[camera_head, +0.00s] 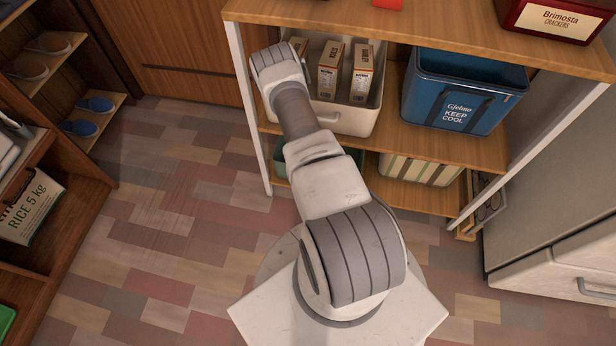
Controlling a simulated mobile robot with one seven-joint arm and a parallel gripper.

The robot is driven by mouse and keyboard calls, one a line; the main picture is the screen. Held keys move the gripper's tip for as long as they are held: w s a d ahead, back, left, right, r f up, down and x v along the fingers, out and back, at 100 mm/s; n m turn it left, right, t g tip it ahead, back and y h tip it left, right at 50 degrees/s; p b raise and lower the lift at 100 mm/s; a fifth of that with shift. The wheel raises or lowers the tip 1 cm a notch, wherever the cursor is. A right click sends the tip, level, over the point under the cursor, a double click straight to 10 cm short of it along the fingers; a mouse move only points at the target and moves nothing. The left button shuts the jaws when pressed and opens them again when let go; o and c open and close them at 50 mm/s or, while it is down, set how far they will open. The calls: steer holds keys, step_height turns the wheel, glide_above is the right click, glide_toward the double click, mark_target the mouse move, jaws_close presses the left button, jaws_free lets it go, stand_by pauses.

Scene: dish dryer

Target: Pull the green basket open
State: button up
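A green basket (281,158) sits on the lower shelf of the wooden unit. Only small parts of it show on either side of my arm, which hides its middle and most of its front. From this view I cannot tell how far it is pulled out. My arm reaches from its base up and left across the unit's left end. My gripper is not visible; the arm's far visible link ends near the unit's upper left, so its relation to the basket cannot be told.
A white bin (355,120) with several boxes stands on the shelf above, beside a blue cooler (465,92). A striped basket (418,170) is on the lower shelf, right. A white appliance (560,250) stands right, a brown shelf (70,225) left. Floor (165,230) between is clear.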

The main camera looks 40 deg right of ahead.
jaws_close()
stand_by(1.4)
